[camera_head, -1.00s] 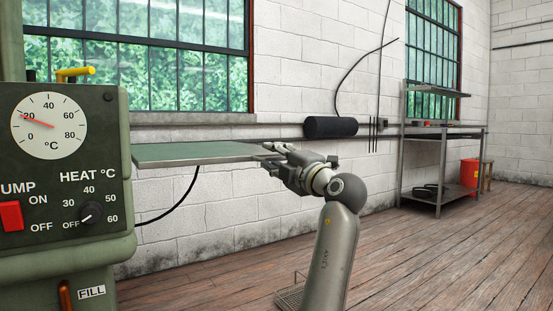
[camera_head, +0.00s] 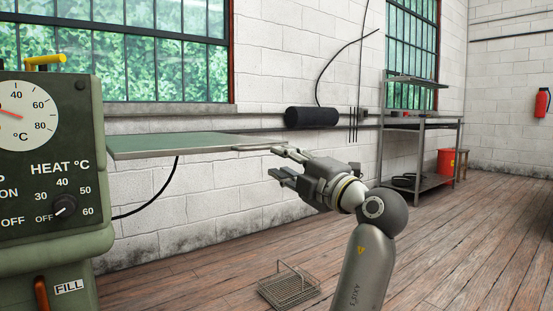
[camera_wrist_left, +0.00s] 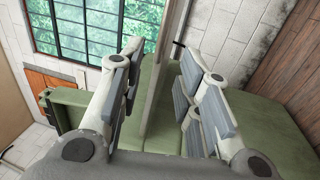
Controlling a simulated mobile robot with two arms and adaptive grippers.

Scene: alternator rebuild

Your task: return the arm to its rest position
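A thin bar handle (camera_head: 258,148) is on the panel's near right edge. In the left wrist view the two padded fingers (camera_wrist_left: 160,95) stand apart, with green surfaces behind the gap. My right gripper is in neither view.
A green machine (camera_head: 75,255) with a temperature dial and a HEAT knob stands at the left. A wire basket (camera_head: 290,287) is on the wooden floor. A metal bench (camera_head: 422,122) and a red bin (camera_head: 446,161) stand farther back right. Floor at the right is clear.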

